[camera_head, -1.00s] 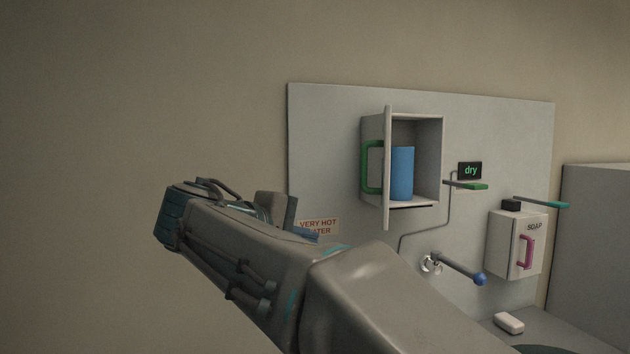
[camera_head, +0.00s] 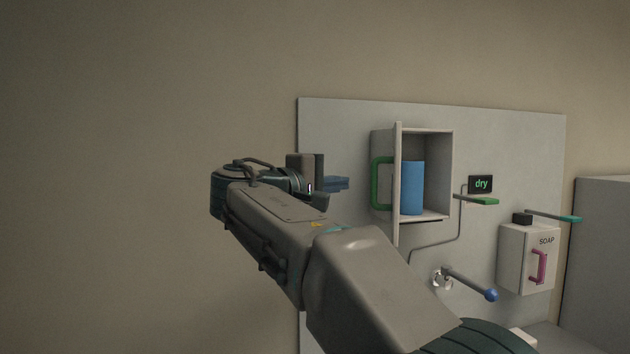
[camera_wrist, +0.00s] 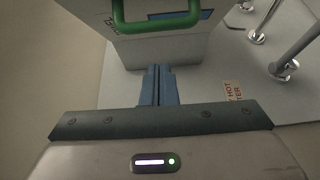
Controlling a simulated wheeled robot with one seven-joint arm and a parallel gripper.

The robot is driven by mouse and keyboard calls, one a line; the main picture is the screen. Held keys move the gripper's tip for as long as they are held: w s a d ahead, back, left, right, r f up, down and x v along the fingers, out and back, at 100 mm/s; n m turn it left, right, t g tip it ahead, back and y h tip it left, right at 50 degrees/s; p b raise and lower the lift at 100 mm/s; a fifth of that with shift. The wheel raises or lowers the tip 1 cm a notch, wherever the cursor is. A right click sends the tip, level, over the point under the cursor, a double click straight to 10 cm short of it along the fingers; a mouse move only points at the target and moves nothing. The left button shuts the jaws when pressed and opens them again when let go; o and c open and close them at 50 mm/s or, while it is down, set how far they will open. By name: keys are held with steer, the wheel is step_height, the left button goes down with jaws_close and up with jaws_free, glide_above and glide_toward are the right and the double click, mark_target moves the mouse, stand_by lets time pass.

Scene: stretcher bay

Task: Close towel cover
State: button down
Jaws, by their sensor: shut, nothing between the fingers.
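The towel cover (camera_head: 397,215) is a pale door standing open, seen nearly edge-on, with a green handle (camera_head: 377,183) on its outer face. It hangs on a wall cabinet (camera_head: 445,180) that holds a blue towel roll (camera_head: 412,188). My gripper (camera_head: 340,184) is left of the cover, its blue fingers pointing right towards it and apart from the handle in the head view. In the wrist view the shut, empty fingers (camera_wrist: 158,86) point at the cover's outer face (camera_wrist: 155,48), below the green handle (camera_wrist: 157,24).
A "dry" display (camera_head: 481,184) and a green lever (camera_head: 478,200) are right of the cabinet. A blue-tipped tap lever (camera_head: 490,294) is below. A soap dispenser (camera_head: 527,260) with a pink handle is at the right. Bare wall lies left of the panel.

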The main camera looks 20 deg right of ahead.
steer(key=d, duration=0.1)
steer(key=s+d, duration=0.1)
steer(key=d, duration=0.1)
steer(key=shift+s+d, duration=0.2)
steer(key=shift+d, duration=0.1)
